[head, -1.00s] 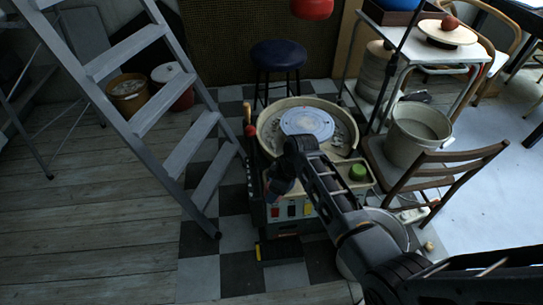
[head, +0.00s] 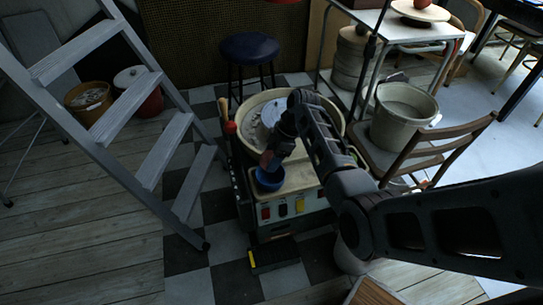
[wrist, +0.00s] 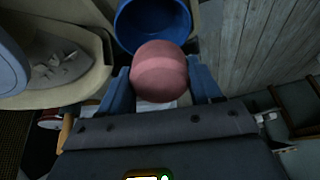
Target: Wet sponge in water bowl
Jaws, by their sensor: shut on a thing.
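My gripper (wrist: 160,88) is shut on a rounded pink sponge (wrist: 160,70), with one blue finger on each side of it. In the wrist view the sponge overlaps the near rim of the blue water bowl (wrist: 150,18). Whether it touches the bowl or hangs above it, I cannot tell. In the head view the blue bowl (head: 269,180) stands on the front ledge of the pottery wheel, with my gripper (head: 268,163) right above it. My wrist hides most of the sponge there. No water surface can be made out in the bowl.
The wheel's cream basin (head: 335,112) lies just behind the bowl. A grey ladder (head: 155,85) stands to the left. A chair (head: 440,145) with a pale bucket (head: 402,118) is to the right, and a dark stool (head: 250,50) is behind. Checkered floor in front is mostly clear.

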